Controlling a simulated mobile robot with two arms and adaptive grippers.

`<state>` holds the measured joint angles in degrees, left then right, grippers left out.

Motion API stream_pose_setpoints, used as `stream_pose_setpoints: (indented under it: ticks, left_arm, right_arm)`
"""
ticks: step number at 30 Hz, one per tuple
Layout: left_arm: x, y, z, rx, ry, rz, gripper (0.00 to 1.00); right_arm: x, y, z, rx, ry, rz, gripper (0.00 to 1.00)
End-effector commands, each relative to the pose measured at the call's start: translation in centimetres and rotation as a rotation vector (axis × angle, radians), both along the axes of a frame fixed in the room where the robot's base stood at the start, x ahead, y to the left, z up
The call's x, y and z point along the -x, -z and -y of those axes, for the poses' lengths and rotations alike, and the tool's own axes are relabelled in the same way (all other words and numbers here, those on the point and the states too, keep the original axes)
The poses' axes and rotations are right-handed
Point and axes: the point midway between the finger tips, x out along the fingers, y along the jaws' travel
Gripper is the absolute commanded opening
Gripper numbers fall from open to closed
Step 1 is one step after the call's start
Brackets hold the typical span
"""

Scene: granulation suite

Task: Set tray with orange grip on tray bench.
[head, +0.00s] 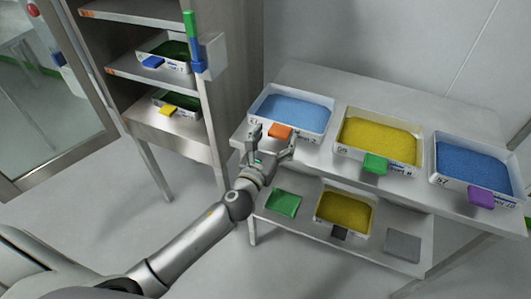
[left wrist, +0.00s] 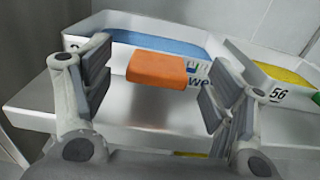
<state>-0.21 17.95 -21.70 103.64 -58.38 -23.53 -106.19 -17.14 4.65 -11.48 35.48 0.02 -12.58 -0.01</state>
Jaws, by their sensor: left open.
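The tray with the orange grip (head: 292,112) holds light blue granules and sits at the left end of the bench's upper top (head: 322,152). Its orange grip (head: 280,131) points toward me. My left gripper (head: 270,150) is open just in front of that grip. In the left wrist view the orange grip (left wrist: 158,69) lies between the two open fingers (left wrist: 155,95), apart from both. The white tray wall (left wrist: 120,62) shows behind it. My right gripper is not in view.
Beside it stand a tray with yellow granules and a green grip (head: 376,163) and a blue one with a purple grip (head: 481,197). The lower shelf holds a yellow-filled tray (head: 345,208), a green mat (head: 284,203) and a grey mat (head: 403,245). A rack (head: 165,125) with two trays stands left.

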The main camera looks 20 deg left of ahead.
Motion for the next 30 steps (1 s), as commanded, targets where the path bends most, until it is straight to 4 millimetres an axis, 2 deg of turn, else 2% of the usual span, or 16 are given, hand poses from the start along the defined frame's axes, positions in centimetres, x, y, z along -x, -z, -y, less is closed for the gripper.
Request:
stream_pose_setpoints:
  ticks: [1, 6, 12, 18, 30]
  left_arm:
    - [1.2, 0.2, -0.1, -0.001, 0.001, -0.003, 0.78]
    - [4.6, 0.1, -0.1, 0.000, 0.002, -0.003, 0.78]
    - [7.6, 0.1, -0.3, 0.000, 0.000, -0.001, 0.78]
    - [8.8, -0.1, -0.4, -0.001, 0.000, 0.002, 0.78]
    - [8.9, -0.1, -0.4, -0.001, 0.000, 0.002, 0.78]
  right_arm:
    - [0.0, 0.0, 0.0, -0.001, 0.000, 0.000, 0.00]
    - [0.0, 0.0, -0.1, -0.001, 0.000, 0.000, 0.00]
    - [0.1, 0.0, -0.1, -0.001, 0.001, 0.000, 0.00]
    - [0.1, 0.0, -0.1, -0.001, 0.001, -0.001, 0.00]
    - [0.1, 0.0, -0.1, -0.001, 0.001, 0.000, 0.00]
